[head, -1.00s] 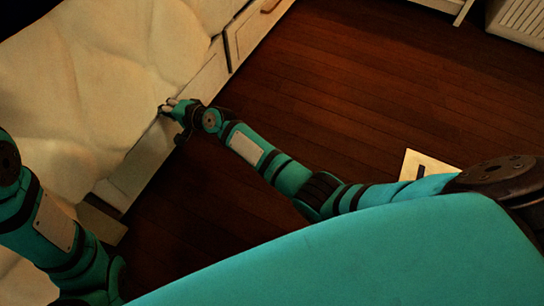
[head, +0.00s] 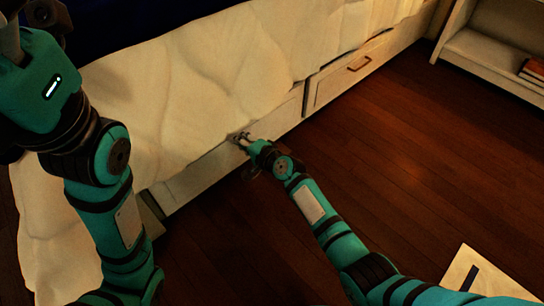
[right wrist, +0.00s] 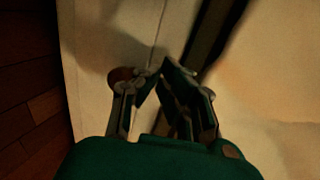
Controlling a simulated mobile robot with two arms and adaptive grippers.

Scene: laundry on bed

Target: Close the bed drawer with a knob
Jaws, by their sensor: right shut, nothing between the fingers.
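The bed's side has pale drawer fronts under a white cover. My right gripper (head: 241,138) is at the bed's side, by the pale front (head: 205,172) left of the drawer with a handle. In the right wrist view its fingers (right wrist: 158,72) are shut and empty. A round brown knob (right wrist: 122,76) on the pale front (right wrist: 90,40) shows beside and partly behind the left finger; I cannot tell whether they touch. A dark gap (right wrist: 212,35) runs right of the front. In the head view, the gripper hides the knob. My left arm rises at the left; its fingers are not visible.
The white cover (head: 200,75) hangs over the bed's side. Another drawer (head: 335,82) has a bar handle (head: 359,63). A pale shelf (head: 490,50) stands at the upper right. A white flat object (head: 470,272) lies lower right. The wooden floor (head: 400,150) between is clear.

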